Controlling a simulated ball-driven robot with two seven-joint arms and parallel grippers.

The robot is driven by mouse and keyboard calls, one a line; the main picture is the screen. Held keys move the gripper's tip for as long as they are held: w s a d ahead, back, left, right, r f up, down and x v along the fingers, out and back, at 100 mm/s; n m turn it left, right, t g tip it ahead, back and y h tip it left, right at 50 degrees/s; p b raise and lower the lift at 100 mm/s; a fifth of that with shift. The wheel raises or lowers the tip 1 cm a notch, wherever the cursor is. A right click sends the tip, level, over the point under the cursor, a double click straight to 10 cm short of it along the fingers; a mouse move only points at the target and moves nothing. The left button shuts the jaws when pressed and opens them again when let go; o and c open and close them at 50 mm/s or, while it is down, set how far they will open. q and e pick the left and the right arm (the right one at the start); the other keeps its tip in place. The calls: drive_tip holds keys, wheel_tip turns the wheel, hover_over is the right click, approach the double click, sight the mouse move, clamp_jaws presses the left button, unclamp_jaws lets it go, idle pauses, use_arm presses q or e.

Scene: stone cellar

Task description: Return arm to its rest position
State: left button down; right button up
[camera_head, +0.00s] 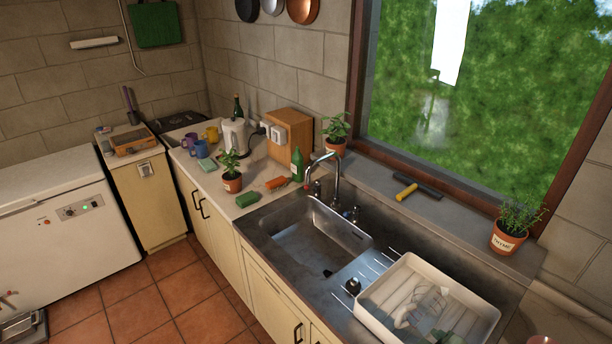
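Neither of my arms is recognisable in the head view, and I see neither gripper. The view looks down on a counter with a steel sink (290,236) and its tap (337,178). No gripper shows at the sink, on the counter or over the floor.
A white tub (372,302) with items in it stands on the drainboard. A windowsill (456,226) holds potted plants (506,242). A wooden box (297,128), mugs (191,141) and a green bottle (297,165) stand on the counter. The tiled floor (170,300) is mostly clear.

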drive_tip(key=s+d+h, duration=0.4)
drive_tip(key=s+d, duration=0.3)
drive_tip(key=d, duration=0.3)
drive_tip(key=s+a+f+g+y+b, duration=0.1)
drive_tip(key=a+f+g+b, duration=0.35)
drive_tip(key=f, duration=1.45)
drive_tip(key=s+a+f+t+y+b, duration=0.15)
drive_tip(key=f+b, duration=0.65)
drive_tip(key=f, duration=1.1)
drive_tip(key=s+f+m+g+b, duration=0.1)
drive_tip(key=s+f+b, duration=0.3)
drive_tip(key=f, duration=0.5)
drive_tip(key=s+f+m+g+y+b, duration=0.1)
drive_tip(key=s+f+b, duration=0.3)
drive_tip(key=s+f, duration=0.5)
drive_tip(key=s+f+m+g+y+b, duration=0.1)
drive_tip(key=s+f+b, duration=0.3)
drive_tip(key=f, duration=0.7)
drive_tip(key=shift+s+d+m+g, duration=0.3)
drive_tip(key=shift+s+d+g, duration=0.15)
drive_tip(key=shift+s, duration=0.75)
